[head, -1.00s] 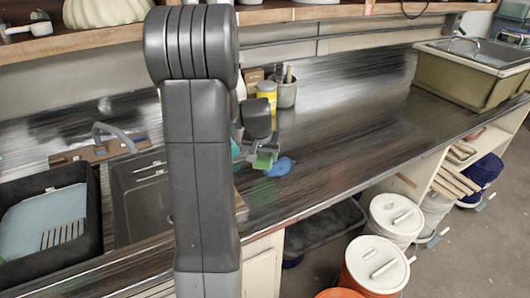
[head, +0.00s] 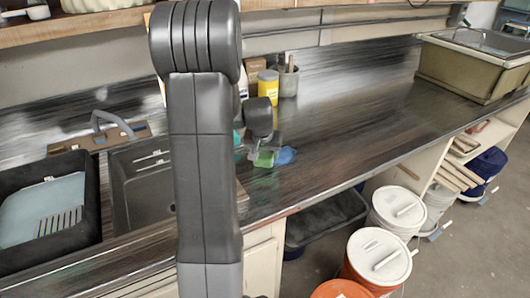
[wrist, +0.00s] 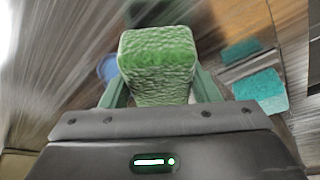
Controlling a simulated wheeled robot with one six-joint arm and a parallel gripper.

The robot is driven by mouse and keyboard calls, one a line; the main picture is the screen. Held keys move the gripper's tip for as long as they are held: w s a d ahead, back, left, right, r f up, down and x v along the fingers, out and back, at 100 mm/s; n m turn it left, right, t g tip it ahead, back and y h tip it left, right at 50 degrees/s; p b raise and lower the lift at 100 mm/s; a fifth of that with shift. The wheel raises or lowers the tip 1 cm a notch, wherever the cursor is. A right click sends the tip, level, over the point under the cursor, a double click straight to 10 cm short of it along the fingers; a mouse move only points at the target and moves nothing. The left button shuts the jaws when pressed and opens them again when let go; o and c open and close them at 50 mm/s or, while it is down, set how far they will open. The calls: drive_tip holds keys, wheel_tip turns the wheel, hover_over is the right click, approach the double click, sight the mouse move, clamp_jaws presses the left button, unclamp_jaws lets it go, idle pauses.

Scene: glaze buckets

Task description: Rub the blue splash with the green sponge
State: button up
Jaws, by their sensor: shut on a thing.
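The green sponge (wrist: 158,65) is held between the two fingers of my gripper (wrist: 160,95) in the wrist view. In the head view the sponge (head: 265,158) is low over the dark counter, below my gripper (head: 260,146). The blue splash (head: 285,156) lies on the counter just right of the sponge, which overlaps its left side in that view. In the wrist view a bit of blue (wrist: 107,68) shows to the left of the sponge. I cannot tell whether the sponge touches the counter or the splash.
A yellow container (head: 268,85) and a grey pot (head: 288,80) with tools stand behind on the counter. A teal piece (wrist: 260,90) lies right of the sponge in the wrist view. A sink (head: 140,190) and black tub (head: 85,235) are left.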

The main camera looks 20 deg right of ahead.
sight(298, 151)
drive_tip(key=shift+f+b, duration=0.9)
drive_tip(key=shift+f, duration=0.1)
drive_tip(key=shift+w+d+r+p, duration=0.15)
drive_tip(key=shift+d+p, duration=0.1)
drive_tip(key=shift+d, duration=0.6)
drive_tip(key=shift+w+d+p, duration=0.1)
drive_tip(key=shift+d+p, duration=0.1)
drive_tip(key=shift+d, duration=0.6)
drive_tip(key=shift+w+d, duration=0.15)
drive_tip(key=shift+d, duration=0.75)
drive_tip(key=shift+w+d, duration=0.1)
drive_tip(key=shift+d, duration=0.75)
drive_tip(key=shift+w+d+p, duration=0.15)
drive_tip(key=shift+d+p, duration=0.1)
drive_tip(key=shift+d, duration=0.8)
drive_tip(key=shift+w+d+p, duration=0.1)
drive_tip(key=shift+d+p, duration=0.1)
drive_tip(key=shift+d, duration=0.8)
drive_tip(key=shift+w+d+f, duration=0.1)
drive_tip(key=shift+d+f, duration=0.05)
drive_tip(key=shift+d, duration=0.5)
drive_tip(key=shift+w+d+f, duration=0.1)
drive_tip(key=shift+d+f, duration=0.05)
drive_tip(key=shift+d, duration=0.5)
drive_tip(key=shift+f, duration=0.1)
drive_tip(key=shift+s+a, duration=0.1)
drive_tip(key=shift+a, duration=0.05)
